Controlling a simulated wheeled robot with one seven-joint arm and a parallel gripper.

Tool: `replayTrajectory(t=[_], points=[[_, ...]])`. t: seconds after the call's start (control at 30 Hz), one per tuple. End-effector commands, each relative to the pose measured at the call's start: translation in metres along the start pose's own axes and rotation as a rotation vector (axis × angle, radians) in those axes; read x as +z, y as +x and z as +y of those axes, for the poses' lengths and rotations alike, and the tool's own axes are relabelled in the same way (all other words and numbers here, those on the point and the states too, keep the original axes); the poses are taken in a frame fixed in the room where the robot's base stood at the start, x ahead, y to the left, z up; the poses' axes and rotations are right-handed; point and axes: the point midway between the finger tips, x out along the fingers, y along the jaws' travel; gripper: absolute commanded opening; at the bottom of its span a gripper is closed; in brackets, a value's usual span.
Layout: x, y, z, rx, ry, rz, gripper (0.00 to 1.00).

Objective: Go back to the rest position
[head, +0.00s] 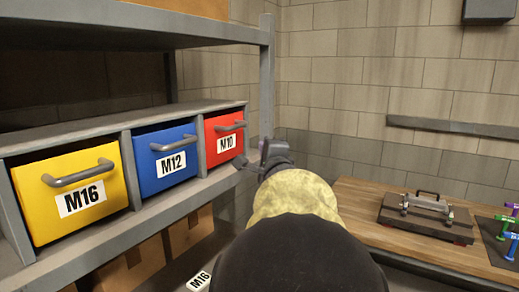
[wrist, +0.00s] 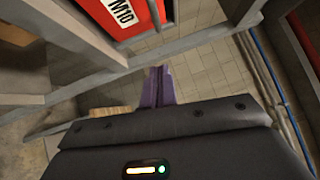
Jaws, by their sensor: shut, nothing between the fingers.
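My gripper (head: 262,155) is raised in front of the shelf's right post in the head view, just right of the red M10 drawer (head: 224,137). My own arm hides part of the view below it. In the wrist view, my gripper's purple fingers (wrist: 157,88) are together and empty, pointing at the tiled wall. The red M10 drawer also shows at the top of the wrist view (wrist: 125,14). My gripper appears apart from it.
A yellow M16 drawer (head: 72,190) and a blue M12 drawer (head: 165,158) sit left of the red one in the grey shelf (head: 150,212). Cardboard boxes (head: 190,230) stand below. A wooden bench (head: 355,203) at right holds a dark tray (head: 425,222) and coloured tools (head: 508,225).

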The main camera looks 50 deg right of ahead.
Motion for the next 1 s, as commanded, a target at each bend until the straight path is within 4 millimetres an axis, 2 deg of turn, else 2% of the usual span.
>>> replayTrajectory(t=[0.67,0.77,0.83,1.0], points=[[0.003,-0.001,0.003,0.007,-0.004,-0.003,0.0],[0.01,0.0,0.014,0.037,-0.037,-0.006,0.0],[0.021,0.001,0.031,0.08,-0.087,-0.011,0.0],[0.059,-0.005,0.092,0.248,-0.292,-0.059,0.0]])
